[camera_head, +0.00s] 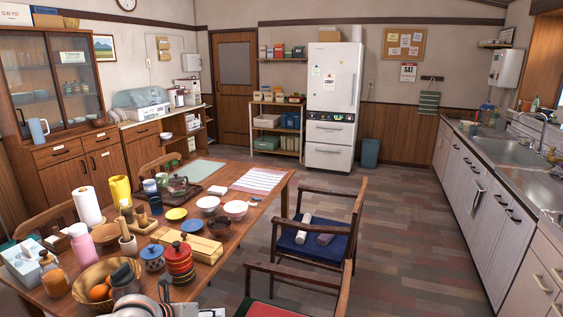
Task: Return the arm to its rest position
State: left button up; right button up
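My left gripper (142,290) seems to show only in part, as grey and dark pieces at the bottom edge, low left, by the near end of the wooden table (228,246). The rest of the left arm is hidden below the picture. My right gripper and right arm are not in view.
The table is crowded with bowls, a paper towel roll (88,207), a pink bottle (81,249) and a tissue box (36,262). Two wooden chairs (319,234) stand along its right side. Open floor (408,215) lies between them and the sink counter (485,190).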

pick_arm(q)
jog(key=s+d+f+n+t+h, duration=0.1)
jog(key=s+d+f+n, duration=0.3)
jog(key=s+n, duration=0.25)
jog(key=s+d+f+n+h, duration=0.1)
jog(key=s+d+f+n, duration=0.35)
jog(key=n, duration=0.25)
jog(key=s+a+f+n+y, duration=0.2)
jog(key=s+a+f+n, duration=0.2)
jog(key=s+n, duration=0.5)
jog(key=s+a+f+n+t+y+b, duration=0.1)
jog(key=s+a+f+n+y, duration=0.1)
jog(key=s+a+n, duration=0.3)
jog(key=s+f+n, duration=0.1)
jog(key=s+n, duration=0.3)
jog(key=n, duration=0.1)
jog(key=shift+a+f+t+y, duration=0.2)
jog(key=shift+f+t+y, duration=0.1)
jog(key=shift+f, duration=0.05)
